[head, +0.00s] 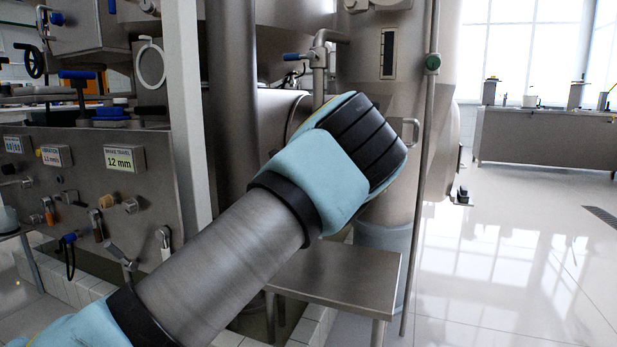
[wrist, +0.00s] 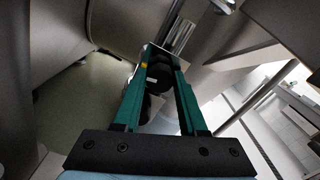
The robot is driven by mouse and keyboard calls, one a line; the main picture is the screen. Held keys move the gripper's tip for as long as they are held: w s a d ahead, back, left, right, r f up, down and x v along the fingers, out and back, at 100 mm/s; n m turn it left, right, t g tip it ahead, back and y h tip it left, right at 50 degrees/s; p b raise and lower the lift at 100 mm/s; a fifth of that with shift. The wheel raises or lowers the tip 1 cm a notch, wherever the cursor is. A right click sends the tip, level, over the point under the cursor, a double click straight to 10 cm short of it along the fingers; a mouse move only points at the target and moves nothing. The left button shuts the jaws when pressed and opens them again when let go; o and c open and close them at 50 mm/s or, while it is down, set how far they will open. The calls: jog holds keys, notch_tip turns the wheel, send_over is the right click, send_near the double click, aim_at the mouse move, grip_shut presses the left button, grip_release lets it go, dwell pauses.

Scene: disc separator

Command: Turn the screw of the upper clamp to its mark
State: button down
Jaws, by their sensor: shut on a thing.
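In the wrist view my gripper (wrist: 161,66) has two green fingers closed on a dark round knob (wrist: 160,76), which appears to be the clamp screw's knob. A small pale marking shows on the knob's face. A small yellow spot (wrist: 144,66) shows beside the left fingertip; I cannot tell whether it is the mark. A bright metal rod (wrist: 181,36) shows just beyond the fingertips. The rest of the clamp is mostly hidden, and the screw's turn against its mark cannot be read. In the head view my own arm hides the gripper and the clamp.
Behind my arm stands a large steel vessel (head: 390,100) with a vertical pipe (head: 425,150). A grey control panel (head: 90,185) with labels and handles is at left. A low steel table (head: 335,280) stands below my arm. Open glossy floor (head: 510,270) lies to the right.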

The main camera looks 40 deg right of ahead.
jog(key=shift+f+m+b, duration=0.1)
jog(key=shift+m+b, duration=0.2)
jog(key=shift+m, duration=0.5)
jog(key=shift+c, duration=2.3)
grip_release()
jog(key=p+v, duration=0.2)
jog(key=v, duration=0.8)
jog(key=shift+s+a, duration=0.2)
jog(key=shift+a, duration=0.15)
